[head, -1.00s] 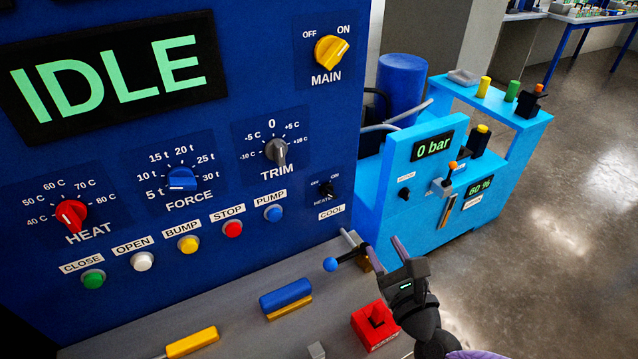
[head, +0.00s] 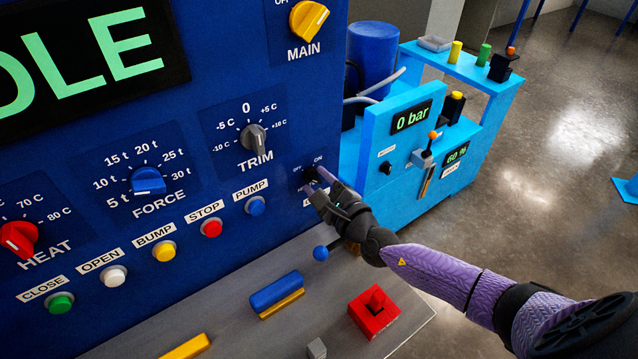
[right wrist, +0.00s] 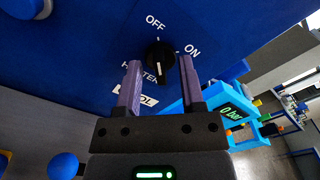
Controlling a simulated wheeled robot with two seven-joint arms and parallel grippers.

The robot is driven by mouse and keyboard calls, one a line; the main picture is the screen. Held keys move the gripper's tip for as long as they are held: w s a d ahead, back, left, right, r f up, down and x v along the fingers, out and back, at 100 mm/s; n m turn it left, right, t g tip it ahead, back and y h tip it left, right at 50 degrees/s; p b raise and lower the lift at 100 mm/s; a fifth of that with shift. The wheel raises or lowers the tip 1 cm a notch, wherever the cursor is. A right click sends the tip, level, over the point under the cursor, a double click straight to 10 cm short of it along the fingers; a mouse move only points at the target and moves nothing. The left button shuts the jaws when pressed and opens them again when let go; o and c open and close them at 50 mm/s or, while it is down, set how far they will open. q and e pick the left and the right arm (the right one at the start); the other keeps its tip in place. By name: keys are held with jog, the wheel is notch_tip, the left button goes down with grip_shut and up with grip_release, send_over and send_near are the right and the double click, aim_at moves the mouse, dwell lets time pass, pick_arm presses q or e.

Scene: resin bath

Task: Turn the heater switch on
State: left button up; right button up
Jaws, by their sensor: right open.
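The heater switch is a small black knob (right wrist: 158,56) with a white mark, on the blue panel, labelled OFF, ON and HEATER. In the right wrist view its mark lines up roughly with OFF. My right gripper (right wrist: 160,66) is open, one purple finger on each side of the knob. I cannot tell whether the fingers touch it. In the head view my right gripper (head: 315,180) is at the panel and hides most of the knob. My left gripper is not in view.
The grey TRIM knob (head: 254,140) and the blue PUMP button (head: 255,206) are left of my gripper. A blue-balled lever (head: 321,253) sits just below it. A red switch box (head: 374,312) stands on the ledge. A light blue machine (head: 400,190) stands to the right.

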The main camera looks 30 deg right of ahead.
grip_shut()
jog(key=shift+m, duration=0.3)
jog(key=m+b, duration=0.2)
jog(key=m, duration=0.1)
jog(key=shift+m, duration=0.3)
jog(key=m+b, duration=0.1)
jog(key=m, duration=0.3)
jog(key=shift+d+m, duration=0.1)
jog(key=shift+m, duration=0.2)
jog(key=m, duration=0.4)
jog(key=shift+d+m+b, duration=0.1)
jog(key=shift+m+b, duration=0.2)
jog(key=shift+b, duration=0.1)
jog(key=shift+m, duration=2.2)
